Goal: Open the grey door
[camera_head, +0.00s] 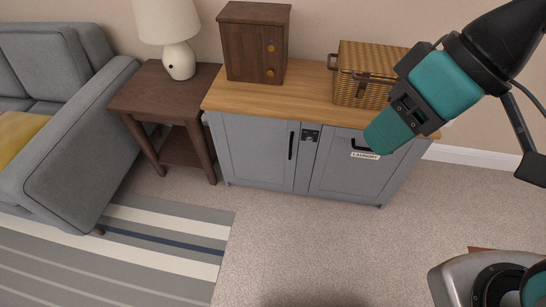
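The grey door (255,150) is the left front panel of a low grey cabinet with a wooden top. It looks closed, flush with the front. Its black vertical handle (291,146) is near the door's right edge. My gripper (391,130), teal and black, reaches in from the upper right. It appears in front of the cabinet's right part and covers some of it, to the right of the handle and apart from it. Nothing is seen held, and I cannot tell whether its fingers are open or shut.
Right of the door is a grey panel (345,178) labelled LAUNDRY, with a dark handle. A wicker basket (362,88) and a brown wooden box (250,48) stand on the cabinet. A side table (135,95) with a lamp (178,58) and a sofa (85,165) are left. Carpet in front is clear.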

